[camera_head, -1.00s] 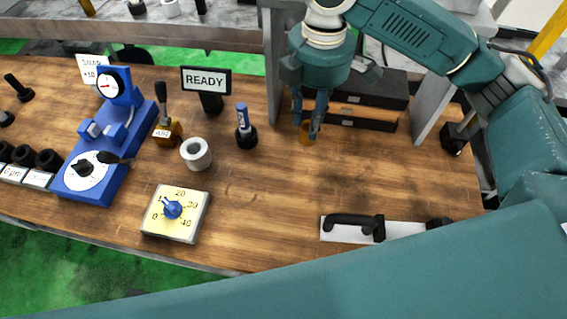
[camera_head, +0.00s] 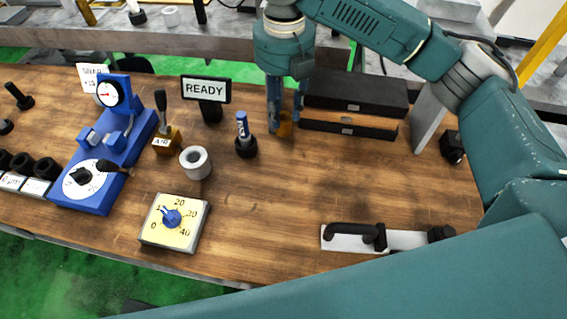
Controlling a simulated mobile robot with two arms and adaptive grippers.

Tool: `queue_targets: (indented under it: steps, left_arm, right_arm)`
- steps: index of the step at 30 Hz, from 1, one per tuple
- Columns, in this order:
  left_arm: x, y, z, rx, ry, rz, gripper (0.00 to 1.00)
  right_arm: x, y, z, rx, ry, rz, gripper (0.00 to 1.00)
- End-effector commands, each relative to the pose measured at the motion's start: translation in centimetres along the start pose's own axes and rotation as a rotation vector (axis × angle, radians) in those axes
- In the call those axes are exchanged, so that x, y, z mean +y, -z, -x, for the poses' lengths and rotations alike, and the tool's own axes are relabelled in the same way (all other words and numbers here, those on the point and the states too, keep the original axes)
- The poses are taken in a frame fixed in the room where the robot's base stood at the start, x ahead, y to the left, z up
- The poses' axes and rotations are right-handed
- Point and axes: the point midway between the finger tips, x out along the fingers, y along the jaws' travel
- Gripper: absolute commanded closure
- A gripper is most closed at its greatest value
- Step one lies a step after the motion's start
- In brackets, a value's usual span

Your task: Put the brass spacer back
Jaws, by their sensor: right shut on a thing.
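The brass spacer (camera_head: 285,129) is a small golden-brown cylinder between the fingertips of my right gripper (camera_head: 284,118). The gripper points down from the top of the head view and is shut on the spacer, whose upper part is partly hidden by the fingers. The spacer is low over the wooden bench, left of the dark stacked boxes; I cannot tell whether it touches the bench. My left gripper is not in view.
A READY sign (camera_head: 206,90), blue marker in a holder (camera_head: 244,135), grey ring (camera_head: 196,162), dial box (camera_head: 174,222) and blue gauge stand (camera_head: 105,150) are to the left. The bench (camera_head: 290,200) is clear in the middle.

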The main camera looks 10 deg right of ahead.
Motion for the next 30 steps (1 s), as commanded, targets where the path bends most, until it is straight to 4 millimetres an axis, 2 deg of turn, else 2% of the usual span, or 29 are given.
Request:
queue_targets:
  steps: [3, 12, 15, 20, 27, 30]
  left_arm:
    - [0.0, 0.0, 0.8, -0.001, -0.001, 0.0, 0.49]
    - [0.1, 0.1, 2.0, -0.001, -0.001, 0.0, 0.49]
    - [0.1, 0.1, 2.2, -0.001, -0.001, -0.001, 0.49]
    - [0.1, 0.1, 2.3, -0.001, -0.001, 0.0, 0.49]
    - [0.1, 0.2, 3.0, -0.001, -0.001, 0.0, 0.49]
    - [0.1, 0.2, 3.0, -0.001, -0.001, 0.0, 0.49]
  right_arm:
    - [-0.2, 0.2, -3.2, 0.004, 0.004, -0.001, 1.0]
    - [-0.2, 0.2, -10.8, 0.003, 0.001, -0.004, 1.0]
    - [-0.2, 0.1, -12.3, 0.001, 0.0, -0.003, 1.0]
    - [-0.1, 0.1, -13.7, 0.0, 0.0, -0.002, 1.0]
    - [-0.2, 0.2, -17.0, 0.001, 0.001, -0.003, 1.0]
    - [-0.1, 0.1, -17.6, 0.0, -0.001, -0.002, 1.0]
